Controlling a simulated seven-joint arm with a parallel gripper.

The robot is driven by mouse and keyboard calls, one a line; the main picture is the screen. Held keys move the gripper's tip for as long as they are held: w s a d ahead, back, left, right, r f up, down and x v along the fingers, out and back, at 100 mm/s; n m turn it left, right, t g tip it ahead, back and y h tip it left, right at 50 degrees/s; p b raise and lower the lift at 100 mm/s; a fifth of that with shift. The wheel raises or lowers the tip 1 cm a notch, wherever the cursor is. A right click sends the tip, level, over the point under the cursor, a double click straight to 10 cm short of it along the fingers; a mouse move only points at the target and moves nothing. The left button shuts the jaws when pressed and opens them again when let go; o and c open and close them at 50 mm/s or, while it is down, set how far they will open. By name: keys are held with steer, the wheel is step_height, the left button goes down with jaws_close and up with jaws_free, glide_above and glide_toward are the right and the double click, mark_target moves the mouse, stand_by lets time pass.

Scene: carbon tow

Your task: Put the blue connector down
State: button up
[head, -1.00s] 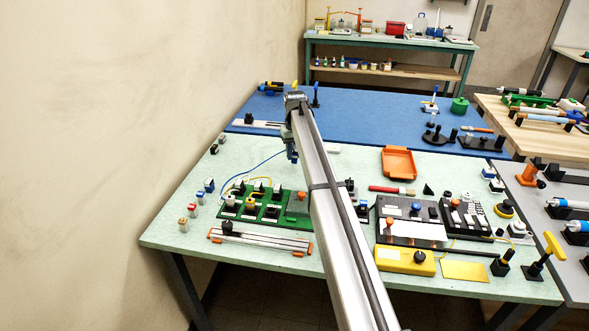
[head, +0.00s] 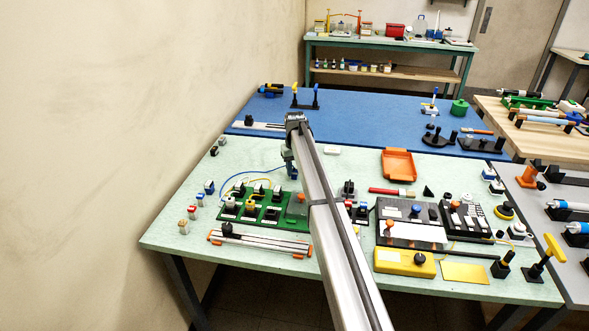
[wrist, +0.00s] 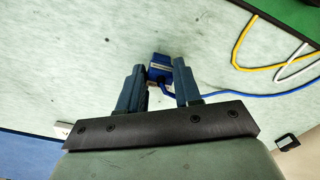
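The blue connector (wrist: 160,68) sits between the fingertips of my gripper (wrist: 159,76) in the wrist view, with a finger against each side. Its blue cable (wrist: 270,93) runs off to the right. In the head view my gripper (head: 292,174) is low over the pale green table (head: 340,172), behind the green board. The connector is too small there to make out. I cannot tell whether it touches the table top.
The green board (head: 265,224) with several black blocks stands in front of my gripper, with a yellow cable (head: 245,181) on it. A white block (head: 332,150) lies behind to the right. An orange tray (head: 398,163) is farther right. Bare table lies around the gripper.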

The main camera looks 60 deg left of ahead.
mark_target(295, 169)
steer(key=o, duration=0.4)
steer(key=shift+o, duration=0.2)
step_height(295, 169, up, 12)
steer(key=shift+d+r, duration=0.2)
stand_by(0.5)
